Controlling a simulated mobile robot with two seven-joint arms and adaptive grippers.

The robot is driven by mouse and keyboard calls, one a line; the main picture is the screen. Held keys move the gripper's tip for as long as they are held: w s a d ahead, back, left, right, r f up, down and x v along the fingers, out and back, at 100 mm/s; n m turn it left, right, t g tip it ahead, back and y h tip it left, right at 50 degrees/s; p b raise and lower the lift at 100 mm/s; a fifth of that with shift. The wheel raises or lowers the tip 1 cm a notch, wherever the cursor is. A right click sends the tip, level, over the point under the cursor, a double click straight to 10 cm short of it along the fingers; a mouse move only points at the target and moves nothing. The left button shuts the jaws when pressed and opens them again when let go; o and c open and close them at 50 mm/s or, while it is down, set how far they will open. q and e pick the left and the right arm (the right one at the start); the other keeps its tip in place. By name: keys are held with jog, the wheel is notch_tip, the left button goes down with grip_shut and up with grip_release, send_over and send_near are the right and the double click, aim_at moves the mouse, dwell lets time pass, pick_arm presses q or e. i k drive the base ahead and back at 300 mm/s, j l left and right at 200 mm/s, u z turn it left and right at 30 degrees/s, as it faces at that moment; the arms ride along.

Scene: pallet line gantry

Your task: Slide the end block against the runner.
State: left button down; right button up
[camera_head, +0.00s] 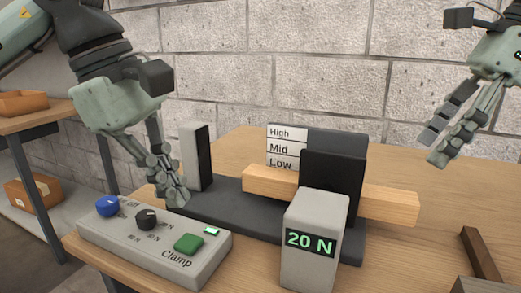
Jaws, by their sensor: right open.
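An upright block, light grey with a black right face (196,157), stands at the left end of a dark base (238,206); I take it as the end block. A pale wooden bar (388,203), seemingly the runner, lies across the base behind a black upright plate (334,172). A clear gap separates the block from the bar's left end. My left gripper (174,192) points down in front of the block, close to the base's left end; its finger gap and any contact are unclear. My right gripper (436,142) is open and empty, raised at the right.
A control box (150,254) with a blue knob, a black knob and a green Clamp button lies at the front left. A grey box reading 20 N (315,240) stands in front. A High/Mid/Low scale (286,147) stands behind the bar. A brown strip (481,256) lies at right.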

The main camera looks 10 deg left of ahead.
aim_at(194, 136)
jog(key=k, duration=1.5)
